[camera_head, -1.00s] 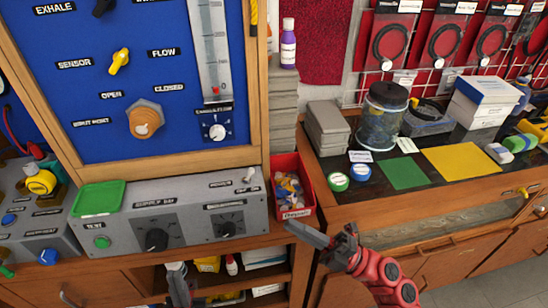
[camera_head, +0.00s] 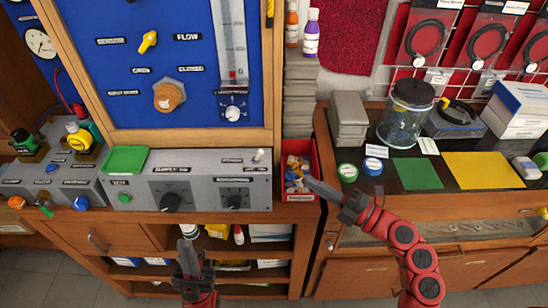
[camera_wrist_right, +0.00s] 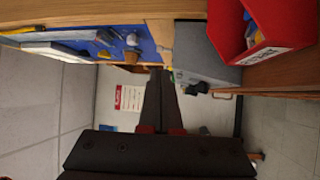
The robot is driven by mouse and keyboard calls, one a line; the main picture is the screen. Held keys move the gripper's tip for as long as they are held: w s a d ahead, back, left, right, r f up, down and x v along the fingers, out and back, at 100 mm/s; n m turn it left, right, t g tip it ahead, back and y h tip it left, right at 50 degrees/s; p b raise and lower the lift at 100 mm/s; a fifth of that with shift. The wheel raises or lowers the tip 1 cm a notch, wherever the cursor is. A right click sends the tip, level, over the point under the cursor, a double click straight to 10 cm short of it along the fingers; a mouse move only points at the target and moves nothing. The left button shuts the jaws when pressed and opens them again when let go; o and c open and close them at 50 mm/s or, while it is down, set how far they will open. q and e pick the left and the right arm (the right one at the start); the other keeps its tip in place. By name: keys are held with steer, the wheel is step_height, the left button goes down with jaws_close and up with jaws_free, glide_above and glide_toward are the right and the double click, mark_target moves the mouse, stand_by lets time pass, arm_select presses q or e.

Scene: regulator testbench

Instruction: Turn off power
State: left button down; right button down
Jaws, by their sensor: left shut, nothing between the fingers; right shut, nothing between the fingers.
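The grey control box (camera_head: 200,185) sits below the blue panel in the head view. A small light toggle switch (camera_head: 258,155) stands at its upper right, beside a label that seems to read POWER. Two black knobs and a green button are on its front. My right gripper (camera_head: 308,181) is shut and empty, its tip overlapping the right side of the red bin, to the right of and below the toggle. It also shows in the wrist view (camera_wrist_right: 158,72), pointing toward the grey box (camera_wrist_right: 205,48). My left gripper (camera_head: 186,243) is shut and empty, low in front of the shelves.
The red bin (camera_head: 312,160) of small parts stands just right of the box; it also shows in the wrist view (camera_wrist_right: 236,25). A green tray (camera_head: 126,159) lies on the box's left top. A glass jar (camera_head: 408,112) and coloured mats are on the right bench.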

steer(key=p, duration=0.3)
glide_toward(256, 161)
steer(key=w+a+r, duration=0.3)
steer(key=shift+w+a+r, duration=0.15)
steer(key=shift+w+a, duration=0.25)
steer(key=shift+w, duration=0.15)
